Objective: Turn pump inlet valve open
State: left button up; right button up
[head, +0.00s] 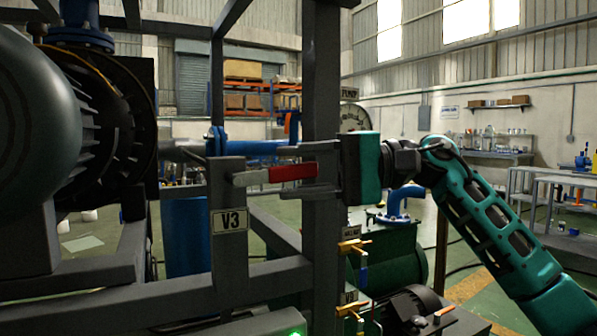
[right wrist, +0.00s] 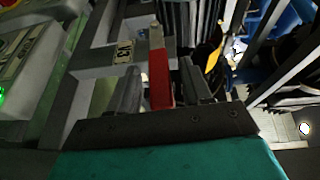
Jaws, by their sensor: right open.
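The valve's lever has a red grip (head: 293,173) and a bare metal arm (head: 252,178), and it lies about level above a plate marked V3 (head: 230,220). My right gripper (head: 284,171) comes in from the right with its fingers open, one above and one below the red grip. In the right wrist view, the red grip (right wrist: 160,82) stands between the two fingers of the right gripper (right wrist: 157,78), with gaps at both sides. The V3 plate (right wrist: 123,52) shows beyond it. The valve body is mostly hidden. My left gripper is not in view.
A blue pipe (head: 255,148) runs behind the lever. A large pump or motor housing (head: 35,150) fills the left side. Brass valves (head: 352,246) sit below my gripper. A round gauge (head: 355,117) is behind it.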

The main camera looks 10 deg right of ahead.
jog(key=s+d+p, duration=0.1)
jog(key=d, duration=1.1)
jog(key=shift+d+r, duration=0.35)
jog(key=shift+r, duration=0.05)
